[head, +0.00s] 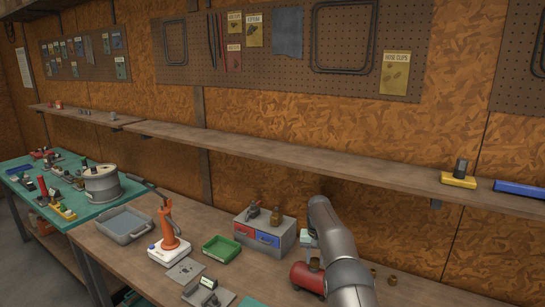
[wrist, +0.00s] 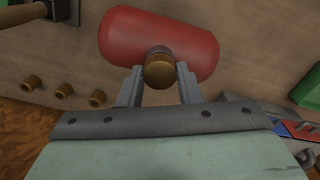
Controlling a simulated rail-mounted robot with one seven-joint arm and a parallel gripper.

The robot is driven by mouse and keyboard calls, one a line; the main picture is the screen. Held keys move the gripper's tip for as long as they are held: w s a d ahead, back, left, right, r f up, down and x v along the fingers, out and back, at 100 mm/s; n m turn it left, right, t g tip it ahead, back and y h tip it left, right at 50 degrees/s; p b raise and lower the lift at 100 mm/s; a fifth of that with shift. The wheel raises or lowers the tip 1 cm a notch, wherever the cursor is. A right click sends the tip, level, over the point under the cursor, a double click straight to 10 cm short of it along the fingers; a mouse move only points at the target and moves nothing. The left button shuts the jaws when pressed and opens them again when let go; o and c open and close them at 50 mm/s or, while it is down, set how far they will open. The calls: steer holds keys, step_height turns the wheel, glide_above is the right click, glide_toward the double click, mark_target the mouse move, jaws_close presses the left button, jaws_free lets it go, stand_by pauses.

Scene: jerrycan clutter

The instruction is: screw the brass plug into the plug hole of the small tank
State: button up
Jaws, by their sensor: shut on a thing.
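The small tank is a red cylinder (head: 306,278) on the bench, partly hidden behind my arm in the head view. In the wrist view the red tank (wrist: 160,28) lies across the top. A brass plug (wrist: 159,74) sits between the fingers of my gripper (wrist: 160,76), which is shut on it. The plug overlaps the near side of the tank in the wrist view. A darker round part shows just behind the plug. The plug hole is hidden, and I cannot tell whether the plug touches it or has entered it. In the head view the fingertips and held plug are not clear.
Several loose brass fittings (wrist: 63,90) stand in a row on the bench, also in the head view (head: 393,280). A grey drawer box (head: 272,240) with red and blue fronts stands to the left of the tank. A green tray (head: 221,248) is farther left. A shelf (head: 290,155) runs above.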

steer(key=m, duration=0.3)
steer(key=shift+m+p, duration=0.3)
steer(key=shift+m, duration=0.7)
steer(key=m, duration=0.3)
steer(key=m, duration=0.3)
steer(key=shift+m, duration=1.2)
